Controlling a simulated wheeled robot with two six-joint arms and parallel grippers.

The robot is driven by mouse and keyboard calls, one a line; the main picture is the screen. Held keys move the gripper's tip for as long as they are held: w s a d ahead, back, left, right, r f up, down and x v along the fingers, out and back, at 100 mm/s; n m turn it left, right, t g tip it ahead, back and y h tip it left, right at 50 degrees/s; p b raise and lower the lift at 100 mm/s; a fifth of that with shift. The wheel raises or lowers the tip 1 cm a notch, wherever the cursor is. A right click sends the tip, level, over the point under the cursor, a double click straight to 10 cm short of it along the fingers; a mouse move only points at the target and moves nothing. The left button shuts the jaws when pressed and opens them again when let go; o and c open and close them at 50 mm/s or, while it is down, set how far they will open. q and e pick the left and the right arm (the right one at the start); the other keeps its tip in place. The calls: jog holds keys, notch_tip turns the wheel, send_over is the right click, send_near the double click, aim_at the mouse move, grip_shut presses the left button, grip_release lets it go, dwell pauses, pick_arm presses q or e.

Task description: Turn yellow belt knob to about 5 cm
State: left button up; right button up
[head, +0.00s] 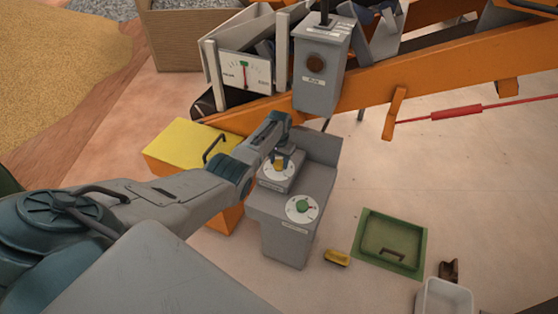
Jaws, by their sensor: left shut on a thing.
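The yellow belt knob (280,164) sits on a white dial on the upper step of a grey control stand (287,232). My left gripper (281,155) comes down over it from above and is shut on it. The gripper partly hides the knob and its dial, and the dial's marks are too small to read. A green knob (303,206) on a second white dial is on the lower step, nearer to me. My right gripper is not in view.
An orange conveyor (430,52) with a grey box (320,65) and a gauge (245,72) stands behind. A yellow-lidded box (182,142) is left of the stand. A green hatch (390,243), a yellow brush (337,257) and a white bin (443,298) are at right.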

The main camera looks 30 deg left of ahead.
aim_at(279, 163)
pick_arm(q)
jog(key=m, duration=0.3)
jog(key=shift+m, duration=2.3)
jog(key=o, duration=1)
jog(key=shift+c, duration=0.2)
notch_tip(279, 163, up, 11)
jog(key=p, duration=0.1)
jog(key=shift+f, duration=0.1)
